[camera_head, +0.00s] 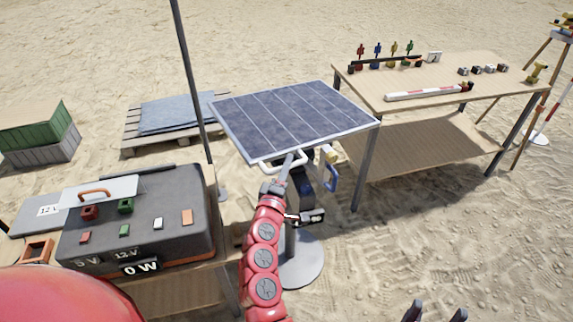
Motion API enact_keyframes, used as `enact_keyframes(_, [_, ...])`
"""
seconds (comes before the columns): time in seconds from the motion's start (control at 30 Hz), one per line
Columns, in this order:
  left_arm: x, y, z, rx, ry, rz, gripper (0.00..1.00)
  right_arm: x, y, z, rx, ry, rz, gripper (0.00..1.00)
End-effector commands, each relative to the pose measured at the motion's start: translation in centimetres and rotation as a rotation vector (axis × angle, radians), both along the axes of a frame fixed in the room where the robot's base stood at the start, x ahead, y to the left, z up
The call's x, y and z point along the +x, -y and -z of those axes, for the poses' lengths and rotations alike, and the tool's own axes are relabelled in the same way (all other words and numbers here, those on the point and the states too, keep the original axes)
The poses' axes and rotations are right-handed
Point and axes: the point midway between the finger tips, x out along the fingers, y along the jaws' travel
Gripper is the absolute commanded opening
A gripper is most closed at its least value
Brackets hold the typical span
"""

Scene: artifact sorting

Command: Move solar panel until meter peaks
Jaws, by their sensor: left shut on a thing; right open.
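The solar panel (290,118) is dark blue with a pale frame. It sits tilted on a stand with a round grey base (301,262). My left gripper (287,166) is shut on the white handle (270,164) at the panel's near edge; the panel partly hides the fingers. A dark meter case (185,204) on the left table shows "0 W" on its front label (141,268). "5 V" and "12 V" labels are beside it. My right gripper (436,313) is open and empty at the bottom edge, with only its fingertips showing.
A wooden table (440,90) with small tools and a red-white rod stands at the right. A dark pole (190,75) rises behind the meter case. A pallet (128,137) and green crate (38,125) lie at the back left. The sand at the lower right is clear.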

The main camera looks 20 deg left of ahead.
Motion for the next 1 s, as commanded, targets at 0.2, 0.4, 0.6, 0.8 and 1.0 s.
enact_keyframes(0.2, [0.3,0.5,-2.5,0.067,-0.078,0.005,0.0,0.0,0.0,-4.7,0.0,0.0,0.0,0.72])
enact_keyframes(0.4, [0.5,0.6,-2.5,0.099,-0.112,0.005,0.0,0.0,0.0,-5.7,0.0,0.0,0.0,0.72])
enact_keyframes(0.6, [0.5,0.6,-2.3,0.1,-0.112,0.004,0.0,0.0,0.0,-5.5,0.0,0.0,0.0,0.72])
enact_keyframes(0.8, [0.5,0.5,-2.2,0.1,-0.112,0.003,0.4,0.0,0.0,-5.5,0.0,0.0,0.0,0.72])
enact_keyframes(1.0, [0.5,0.5,-2.3,0.1,-0.112,0.002,0.49,0.0,0.0,-5.5,0.0,0.0,0.0,0.72])
